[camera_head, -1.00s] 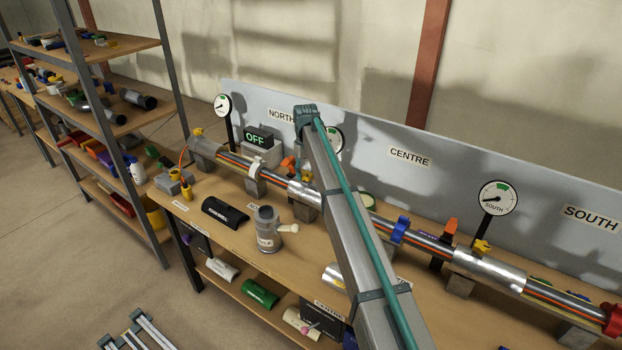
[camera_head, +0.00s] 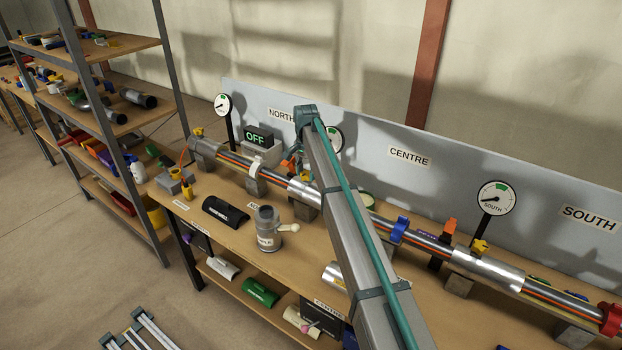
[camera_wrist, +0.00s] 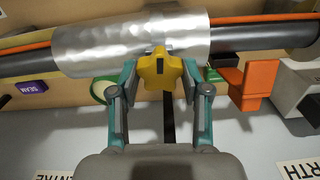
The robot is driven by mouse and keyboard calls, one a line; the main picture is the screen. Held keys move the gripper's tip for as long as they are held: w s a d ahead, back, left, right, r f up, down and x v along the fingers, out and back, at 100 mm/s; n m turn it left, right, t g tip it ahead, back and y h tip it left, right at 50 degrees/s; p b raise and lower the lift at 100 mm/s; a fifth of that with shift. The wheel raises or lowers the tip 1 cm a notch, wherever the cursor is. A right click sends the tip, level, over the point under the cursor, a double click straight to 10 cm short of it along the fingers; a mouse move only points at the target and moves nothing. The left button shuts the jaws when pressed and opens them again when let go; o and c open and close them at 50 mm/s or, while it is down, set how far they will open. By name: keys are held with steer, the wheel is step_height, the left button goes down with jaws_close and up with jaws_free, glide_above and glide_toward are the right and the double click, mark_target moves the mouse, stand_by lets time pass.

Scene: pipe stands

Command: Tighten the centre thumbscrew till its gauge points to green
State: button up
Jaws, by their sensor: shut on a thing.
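The yellow star-headed thumbscrew (camera_wrist: 159,73) shows in the wrist view under a shiny metal pipe sleeve (camera_wrist: 135,42). My gripper (camera_wrist: 157,80) is shut on its head, one teal finger on each side.
An orange clamp (camera_wrist: 258,82) stands right of my gripper in the wrist view, and a green ring (camera_wrist: 104,88) is close by its left finger. The south gauge (camera_head: 497,198) and north gauge (camera_head: 222,106) stand along the pipe.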

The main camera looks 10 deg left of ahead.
mark_target(306, 173)
steer(key=o, duration=1.2)
steer(key=shift+c, duration=0.2)
steer(key=shift+r, duration=0.1)
steer(key=shift+r+p, duration=1.2)
steer(key=shift+r, duration=1.7)
